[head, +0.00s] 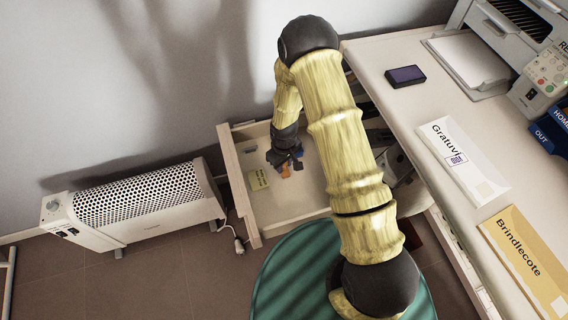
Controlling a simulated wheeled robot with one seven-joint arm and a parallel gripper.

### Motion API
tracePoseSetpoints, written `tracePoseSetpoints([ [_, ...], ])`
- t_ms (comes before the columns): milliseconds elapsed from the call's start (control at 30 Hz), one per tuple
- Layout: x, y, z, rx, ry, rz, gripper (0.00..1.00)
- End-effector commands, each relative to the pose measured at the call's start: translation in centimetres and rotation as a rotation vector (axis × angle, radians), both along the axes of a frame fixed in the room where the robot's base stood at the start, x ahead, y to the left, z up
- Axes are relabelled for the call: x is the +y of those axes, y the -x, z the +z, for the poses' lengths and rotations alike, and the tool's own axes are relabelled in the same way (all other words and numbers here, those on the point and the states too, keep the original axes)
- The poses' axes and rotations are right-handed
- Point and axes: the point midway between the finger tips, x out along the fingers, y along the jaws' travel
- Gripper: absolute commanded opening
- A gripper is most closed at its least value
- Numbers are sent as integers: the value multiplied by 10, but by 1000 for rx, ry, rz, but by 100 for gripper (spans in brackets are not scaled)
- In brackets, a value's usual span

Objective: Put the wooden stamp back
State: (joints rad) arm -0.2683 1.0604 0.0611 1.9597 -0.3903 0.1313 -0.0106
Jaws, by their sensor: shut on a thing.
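The open drawer (300,206) is below the desk, and my arm reaches down into it. My gripper (287,163) is low inside the drawer, near its back left. It is shut on a small orange-brown thing (286,172), which looks like the wooden stamp; my gripper hides most of it. I cannot tell whether it touches the drawer floor. A dark purple ink pad (405,76) lies on the desk. A white envelope marked Gratuvi (478,172) lies on the desk and bears a small purple stamp mark.
A small yellow packet (258,179) lies in the drawer, left of my gripper. A brown Brindlecote envelope (527,262), a paper tray (468,60) and a printer (515,35) are on the desk. A white heater (140,205) stands left of the drawer.

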Motion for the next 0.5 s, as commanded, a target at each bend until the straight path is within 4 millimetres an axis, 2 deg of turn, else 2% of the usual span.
tracePoseSetpoints([
  [167, 0, 0, -4, 0, 0, 0, 13],
  [200, 0, 0, -3, 0, 0, 0, 35],
  [267, 0, 0, -3, 0, 0, 0, 47],
  [500, 0, 0, -3, 0, 0, 0, 49],
])
